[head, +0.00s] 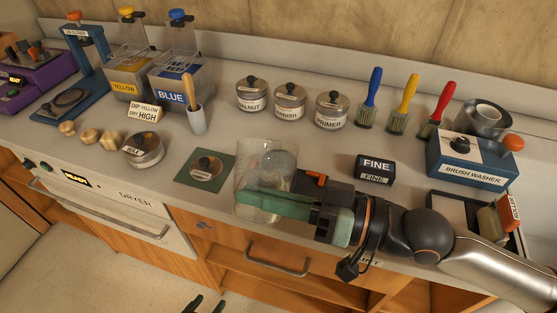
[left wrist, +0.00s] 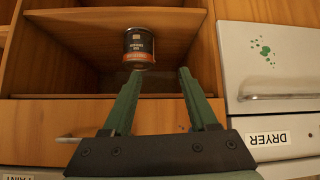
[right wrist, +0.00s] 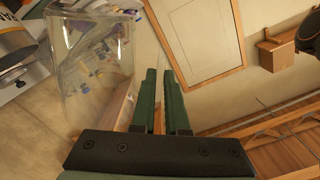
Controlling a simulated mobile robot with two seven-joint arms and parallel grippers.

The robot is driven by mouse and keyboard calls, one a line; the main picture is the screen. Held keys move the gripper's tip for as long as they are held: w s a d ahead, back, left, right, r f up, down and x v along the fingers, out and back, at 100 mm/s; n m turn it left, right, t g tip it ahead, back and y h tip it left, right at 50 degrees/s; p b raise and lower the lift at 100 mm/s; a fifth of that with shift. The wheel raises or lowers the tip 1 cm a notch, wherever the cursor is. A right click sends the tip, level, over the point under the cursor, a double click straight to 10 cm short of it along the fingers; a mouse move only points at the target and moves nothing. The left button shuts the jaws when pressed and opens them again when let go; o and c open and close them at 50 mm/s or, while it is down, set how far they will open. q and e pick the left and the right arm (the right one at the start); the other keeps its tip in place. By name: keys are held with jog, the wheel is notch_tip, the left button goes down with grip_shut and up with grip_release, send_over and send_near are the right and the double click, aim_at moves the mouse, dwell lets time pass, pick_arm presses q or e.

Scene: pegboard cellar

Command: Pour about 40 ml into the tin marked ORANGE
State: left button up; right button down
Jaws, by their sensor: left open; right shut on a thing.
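My right gripper (head: 275,203) is shut on a clear glass jar (head: 262,158), which stands nearly upright over the front of the counter. The jar also shows left of the fingers in the right wrist view (right wrist: 92,70). I cannot tell how much liquid it holds. In the left wrist view, a dark tin with an orange band (left wrist: 139,45) stands in an open wooden compartment; its lettering is too small to read surely. My left gripper (left wrist: 157,72) is open and empty, pointing toward that tin. Its fingertips show low in the head view (head: 205,304).
Lidded tins, brushes and a FINE block (head: 374,169) stand on the counter. The brush washer (head: 470,165) is at right. The dryer (head: 110,207) is at lower left; a drawer handle (head: 277,262) projects in front.

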aim_at(259, 221)
jog(key=f+b, duration=0.1)
jog(key=s+f+n+b, duration=0.1)
jog(key=f+n, duration=0.1)
jog(key=f, duration=0.1)
jog(key=shift+s+a+b, duration=0.15)
jog(key=shift+a+b, duration=0.1)
jog(key=shift+b, duration=0.15)
pick_arm(q)
jog(key=w+d+f+h+b, duration=0.1)
jog(key=w+d+f+b, duration=0.1)
jog(key=d+f+b, duration=0.1)
jog(key=shift+d+f+m+b, duration=0.25)
jog(key=shift+f+m+b, duration=0.15)
jog(key=shift+f+b, duration=0.6)
pick_arm(e)
notch_tip(259, 221, down, 7)
jog(key=s+n, duration=0.1)
jog(key=n, duration=0.3)
jog(key=shift+s+a+r+n, duration=0.2)
jog(key=shift+s+a+n, duration=0.1)
jog(key=shift+s+n, duration=0.1)
pick_arm(q)
jog(key=shift+a+r, duration=0.1)
jog(key=shift+r, duration=0.05)
jog(key=shift+s, duration=0.35)
